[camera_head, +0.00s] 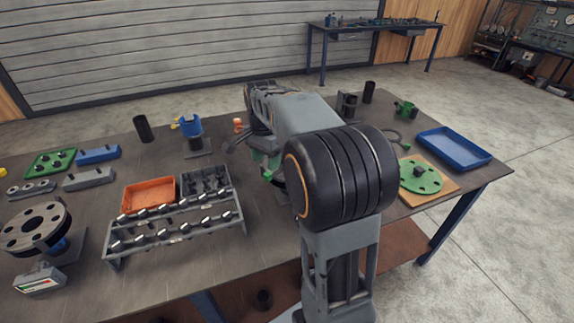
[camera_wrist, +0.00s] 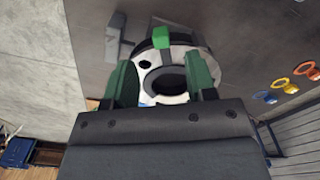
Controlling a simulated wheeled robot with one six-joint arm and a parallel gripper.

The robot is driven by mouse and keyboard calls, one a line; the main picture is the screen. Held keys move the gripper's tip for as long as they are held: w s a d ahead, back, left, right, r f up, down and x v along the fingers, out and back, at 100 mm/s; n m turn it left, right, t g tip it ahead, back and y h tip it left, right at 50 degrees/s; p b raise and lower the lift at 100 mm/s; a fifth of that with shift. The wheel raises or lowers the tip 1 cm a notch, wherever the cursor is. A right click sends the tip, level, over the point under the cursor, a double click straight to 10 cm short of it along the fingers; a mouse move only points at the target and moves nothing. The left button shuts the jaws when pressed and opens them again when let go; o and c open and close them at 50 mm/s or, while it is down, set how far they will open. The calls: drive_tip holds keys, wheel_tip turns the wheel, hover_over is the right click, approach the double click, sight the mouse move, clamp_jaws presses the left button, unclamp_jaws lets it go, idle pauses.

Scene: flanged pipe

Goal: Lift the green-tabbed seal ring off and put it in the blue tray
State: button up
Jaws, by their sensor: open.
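In the wrist view my gripper (camera_wrist: 162,65) is open, its two green-padded fingers apart on either side of a pale round flange face (camera_wrist: 148,92). The seal ring's green tab (camera_wrist: 160,38) stands up at the far side of the flange, between and beyond the fingertips. A dark ring (camera_wrist: 166,80) lies around the central opening; I cannot tell whether it is the seal ring itself. The near side of the flange is hidden by the gripper body. In the head view my arm hides most of this spot. The blue tray (camera_head: 423,137) is empty at the table's right end.
A green disc (camera_head: 421,177) on a wooden board sits before the tray, with a thin ring (camera_head: 378,137) to its left. A bolt rack (camera_head: 180,232), orange tray (camera_head: 150,194) and another flange (camera_head: 26,233) stand left. Coloured rings (camera_wrist: 307,70) show right in the wrist view.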

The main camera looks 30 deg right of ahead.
sight(267, 174)
drive_tip(key=shift+w+f, duration=0.1)
drive_tip(key=shift+f, duration=2.85)
drive_tip(key=shift+c, duration=0.3)
clamp_jaws()
